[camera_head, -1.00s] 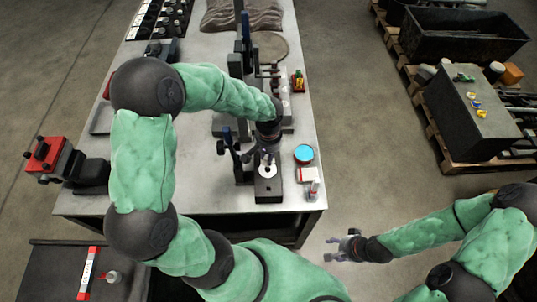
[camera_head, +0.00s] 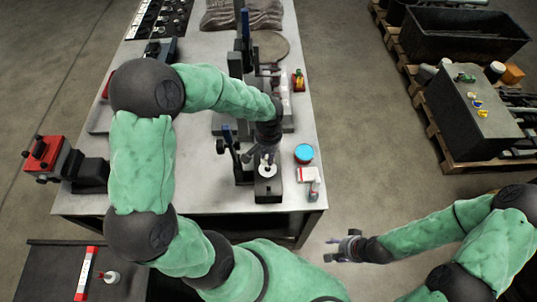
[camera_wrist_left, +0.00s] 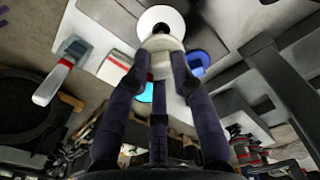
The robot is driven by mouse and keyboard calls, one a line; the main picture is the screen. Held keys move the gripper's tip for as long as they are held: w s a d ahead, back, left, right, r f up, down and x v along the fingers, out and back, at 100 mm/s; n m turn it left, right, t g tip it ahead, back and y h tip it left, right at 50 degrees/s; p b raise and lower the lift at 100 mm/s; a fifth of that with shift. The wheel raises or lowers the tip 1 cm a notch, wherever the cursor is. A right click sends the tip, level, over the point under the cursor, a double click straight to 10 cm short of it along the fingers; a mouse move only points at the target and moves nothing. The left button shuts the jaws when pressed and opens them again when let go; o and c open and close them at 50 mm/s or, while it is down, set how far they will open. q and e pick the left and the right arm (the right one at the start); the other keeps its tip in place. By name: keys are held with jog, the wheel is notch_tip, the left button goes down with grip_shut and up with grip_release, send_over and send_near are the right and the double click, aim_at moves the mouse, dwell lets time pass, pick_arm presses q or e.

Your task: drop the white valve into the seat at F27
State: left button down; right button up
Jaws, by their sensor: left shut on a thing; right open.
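My left gripper (camera_head: 264,157) points down over the black block (camera_head: 269,191) at the front of the table. It is shut on the white valve (camera_head: 267,170). In the left wrist view the valve shows a round white disc (camera_wrist_left: 160,19), with the fingers (camera_wrist_left: 158,75) closed around the pale part nearer the camera. I cannot tell whether the valve touches the block or hangs just above it. No F27 marking is readable, and the seat under the valve is hidden. My right gripper (camera_head: 347,247) is open and empty, off the table's front right corner.
A blue-topped round tin (camera_head: 304,153) and a red-and-white box (camera_head: 307,174) stand right of the block. A black stand with a post (camera_head: 236,157) is close on its left. The floor right of the table is clear up to the loaded pallet (camera_head: 447,150).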

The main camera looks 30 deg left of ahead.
pick_arm(q)
jog(key=shift+f+b, duration=1)
dwell(0.7)
jog(key=shift+f+b, duration=0.3)
jog(key=shift+f, duration=0.05)
jog(key=shift+f+b, duration=1.5)
jog(key=shift+b, duration=0.1)
dwell(0.9)
jog(key=c, duration=0.6)
grip_release()
jog(key=shift+r+p, duration=2.8)
jog(key=shift+r, duration=1.25)
